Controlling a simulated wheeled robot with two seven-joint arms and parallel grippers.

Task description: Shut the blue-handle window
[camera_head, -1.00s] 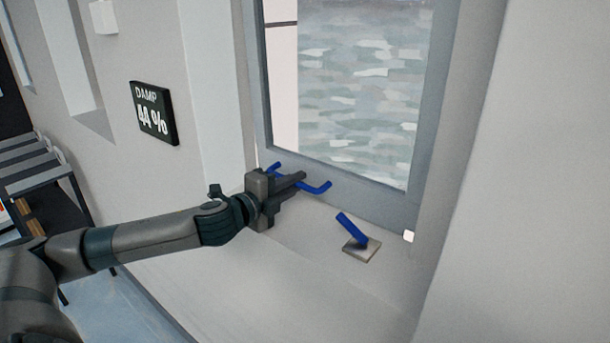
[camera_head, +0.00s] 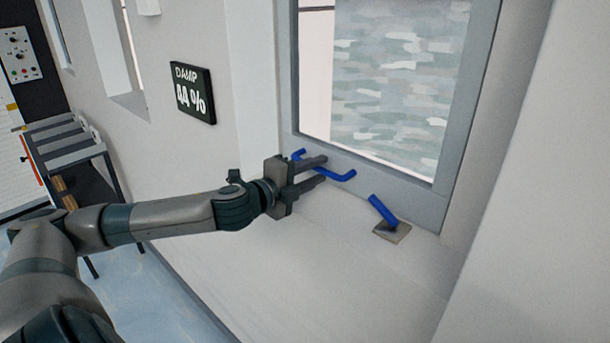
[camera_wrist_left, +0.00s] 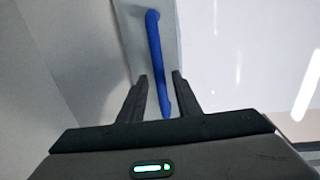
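The window (camera_head: 385,177) has a grey frame with a pale patterned pane. It looks flush or nearly flush in its opening; I cannot tell whether a thin gap is left. A blue bar handle (camera_head: 343,175) is fixed low on its frame. My left gripper (camera_head: 325,168) is at this handle with its fingers apart. In the left wrist view, the blue handle (camera_wrist_left: 155,50) runs between the open fingers (camera_wrist_left: 160,75), with space on both sides. A second blue lever (camera_head: 382,210) stands tilted on a small plate on the sill. My right gripper is not in view.
The pale sill (camera_head: 330,240) is otherwise clear. A black sign reading "DAMP 44 %" (camera_head: 194,92) hangs on the wall to the left. A dark rack (camera_head: 75,165) stands farther left. A plain wall (camera_head: 530,200) closes off the right side.

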